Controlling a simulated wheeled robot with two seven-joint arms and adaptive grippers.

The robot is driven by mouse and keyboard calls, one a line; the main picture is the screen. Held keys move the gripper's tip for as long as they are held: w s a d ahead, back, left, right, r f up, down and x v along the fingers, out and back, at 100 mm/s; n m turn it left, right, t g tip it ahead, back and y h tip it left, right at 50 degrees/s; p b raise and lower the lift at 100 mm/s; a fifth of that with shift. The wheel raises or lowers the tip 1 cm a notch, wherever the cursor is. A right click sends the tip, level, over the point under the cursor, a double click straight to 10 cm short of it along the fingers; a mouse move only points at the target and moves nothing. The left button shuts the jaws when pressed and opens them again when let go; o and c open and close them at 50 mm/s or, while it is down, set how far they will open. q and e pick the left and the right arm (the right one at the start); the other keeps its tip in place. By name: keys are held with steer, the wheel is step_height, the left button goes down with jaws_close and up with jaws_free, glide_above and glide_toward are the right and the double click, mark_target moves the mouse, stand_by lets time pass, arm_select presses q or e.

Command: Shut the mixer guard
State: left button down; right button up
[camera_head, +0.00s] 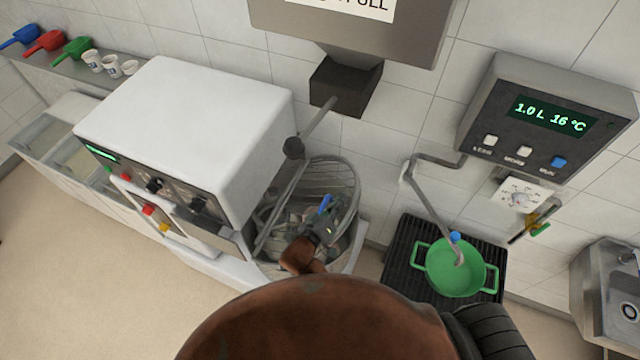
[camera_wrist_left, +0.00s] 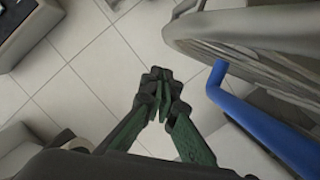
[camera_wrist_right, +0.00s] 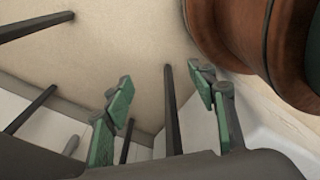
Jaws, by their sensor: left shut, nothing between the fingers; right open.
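The mixer's wire guard (camera_head: 332,172) is at the bowl beside the white machine in the head view; its exact angle is hard to judge. Its blue handle (camera_head: 325,204) shows just above my left gripper (camera_head: 325,232). In the left wrist view, the guard's grey rim and wires (camera_wrist_left: 240,42) fill the upper right, with the blue handle (camera_wrist_left: 262,125) below. My left gripper (camera_wrist_left: 158,92) is shut and empty, to the left of the handle with a visible gap. My right gripper (camera_wrist_right: 160,95) is open and empty, away from the guard. My arm hides part of the bowl.
The white machine body (camera_head: 190,120) stands left of the guard. A green pot (camera_head: 455,268) sits on a black grate (camera_head: 398,262) at right, under a bent tap (camera_head: 430,195). A dark box (camera_head: 345,85) hangs above. Dark thin legs (camera_wrist_right: 172,110) stand near my right gripper.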

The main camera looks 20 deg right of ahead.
arm_select(q)
steer(key=shift+w+a+r+p, duration=0.1)
steer(key=shift+a+r+p, duration=0.1)
steer(key=shift+r+p, duration=0.25)
steer(key=s+a+r+p, duration=0.1)
steer(key=s+a+r, duration=0.3)
steer(key=a, duration=0.4)
steer(key=shift+s+a+r, duration=0.2)
steer(key=shift+s, duration=0.65)
arm_select(e)
steer(key=shift+w+r, duration=0.3)
steer(key=shift+r, duration=0.25)
steer(key=shift+w+r, duration=0.3)
steer(key=shift+r, duration=0.25)
